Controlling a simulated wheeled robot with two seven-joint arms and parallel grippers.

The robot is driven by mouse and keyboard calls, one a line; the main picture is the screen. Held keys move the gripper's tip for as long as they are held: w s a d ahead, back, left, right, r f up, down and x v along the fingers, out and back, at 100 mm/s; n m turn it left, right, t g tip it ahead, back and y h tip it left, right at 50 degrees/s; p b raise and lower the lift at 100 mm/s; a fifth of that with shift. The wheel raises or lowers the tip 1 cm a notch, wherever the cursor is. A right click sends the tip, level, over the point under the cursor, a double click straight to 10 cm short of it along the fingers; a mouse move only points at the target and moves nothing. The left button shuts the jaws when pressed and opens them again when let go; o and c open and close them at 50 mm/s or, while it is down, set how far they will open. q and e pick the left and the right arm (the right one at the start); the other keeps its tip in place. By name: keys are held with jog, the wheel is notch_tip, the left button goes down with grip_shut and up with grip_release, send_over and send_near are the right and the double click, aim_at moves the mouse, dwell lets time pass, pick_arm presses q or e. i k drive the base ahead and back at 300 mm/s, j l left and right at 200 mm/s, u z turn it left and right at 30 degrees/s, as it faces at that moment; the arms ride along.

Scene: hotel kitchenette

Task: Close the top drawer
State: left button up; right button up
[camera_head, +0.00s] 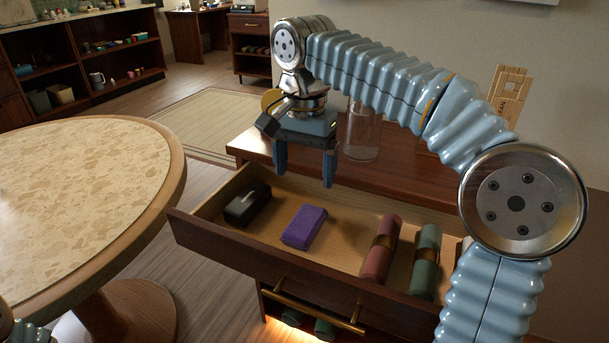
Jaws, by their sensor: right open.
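The top drawer (291,263) of the dark wood cabinet (399,179) is pulled out. Inside it lie a black box-like object (247,205), a purple block (304,227), a dark red roll (381,250) and a green roll (425,262). A brass handle bar (312,312) shows below the drawer front. My right gripper (305,175) is open and empty, with its fingers pointing down above the back part of the drawer, near the cabinet top's edge. At the lower left corner only a small part of my left arm shows; its gripper is out of view.
A round table (80,205) with a speckled top stands close on the left. A clear glass container (362,132) stands on the cabinet top behind my right gripper. Beneath the drawer is a lit compartment with dark green rolls (324,328). A rug (209,122) and shelves (118,60) are farther back.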

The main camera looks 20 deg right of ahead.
aim_at(326, 275)
jog(key=k+l+u, duration=0.15)
jog(key=u, duration=0.25)
jog(key=k+u, duration=0.25)
jog(key=u, duration=0.15)
jog(key=k+l+u, duration=0.1)
jog(key=u, duration=0.3)
jog(key=k, duration=0.1)
